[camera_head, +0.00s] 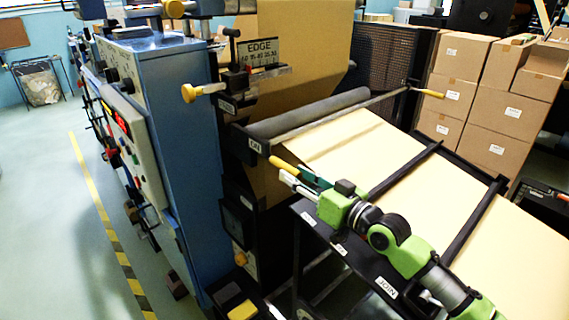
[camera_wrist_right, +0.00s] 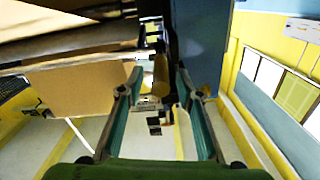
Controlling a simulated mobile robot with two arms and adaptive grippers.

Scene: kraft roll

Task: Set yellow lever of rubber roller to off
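The grey rubber roller (camera_head: 310,113) lies across the top of the brown paper web. My left gripper is not in view.
Another yellow-tipped handle (camera_head: 430,93) is at the roller's far end. A blue machine cabinet (camera_head: 165,90) with a yellow knob (camera_head: 190,93) stands left. Black bars (camera_head: 470,220) cross the paper. Stacked cartons (camera_head: 487,100) fill the back right. The floor at left is open.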

